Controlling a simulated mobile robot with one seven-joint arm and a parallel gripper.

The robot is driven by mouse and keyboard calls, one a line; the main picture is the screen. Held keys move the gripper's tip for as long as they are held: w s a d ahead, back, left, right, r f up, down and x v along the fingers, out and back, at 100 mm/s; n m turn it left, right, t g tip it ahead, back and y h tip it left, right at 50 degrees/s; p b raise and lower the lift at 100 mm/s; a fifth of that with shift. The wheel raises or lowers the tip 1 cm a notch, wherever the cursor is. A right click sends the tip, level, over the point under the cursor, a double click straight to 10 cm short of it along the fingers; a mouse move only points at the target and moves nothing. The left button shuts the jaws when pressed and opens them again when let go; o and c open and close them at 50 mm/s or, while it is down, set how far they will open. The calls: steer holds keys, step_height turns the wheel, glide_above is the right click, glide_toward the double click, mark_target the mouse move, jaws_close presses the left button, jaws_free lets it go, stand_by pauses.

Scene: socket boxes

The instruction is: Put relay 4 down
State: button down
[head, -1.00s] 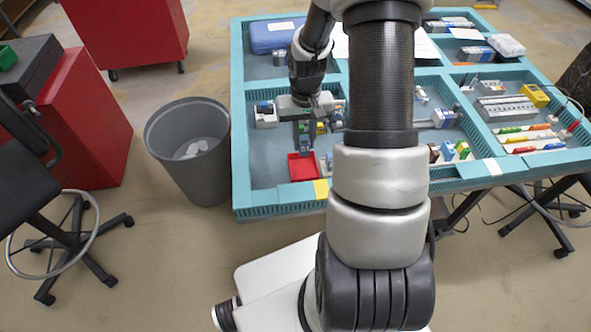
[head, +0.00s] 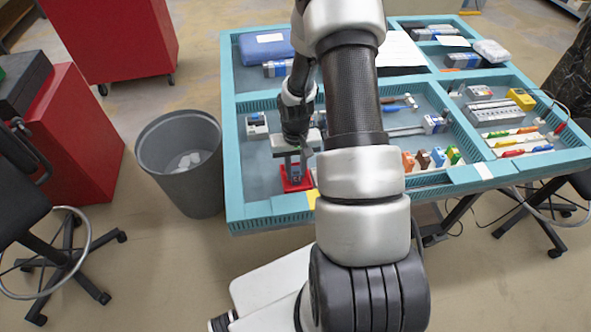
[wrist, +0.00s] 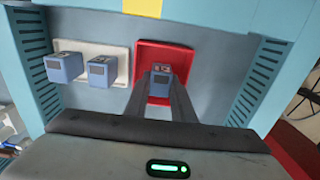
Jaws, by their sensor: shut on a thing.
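A blue-grey relay (wrist: 161,70) with a dark label on top is between my gripper's fingers (wrist: 160,92) in the wrist view; I cannot read its number. My gripper is shut on it. The relay is over the red tray (wrist: 182,58), inside its outline. I cannot tell whether it touches the tray floor. In the head view my gripper (head: 293,168) points down at the red tray (head: 284,188) at the near left of the teal table, and the fingers hide much of the relay.
Two similar blue-grey relays (wrist: 68,68) (wrist: 102,70) stand on a white plate (wrist: 90,49) beside the red tray. The teal compartment wall (wrist: 262,75) is close on the other side. A grey bin (head: 181,165) stands left of the table.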

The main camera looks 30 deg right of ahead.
mark_target(296, 170)
steer(key=c, duration=1.8)
jaws_free()
steer(key=shift+f, duration=0.1)
step_height(296, 170, up, 12)
steer(key=shift+r, duration=0.2)
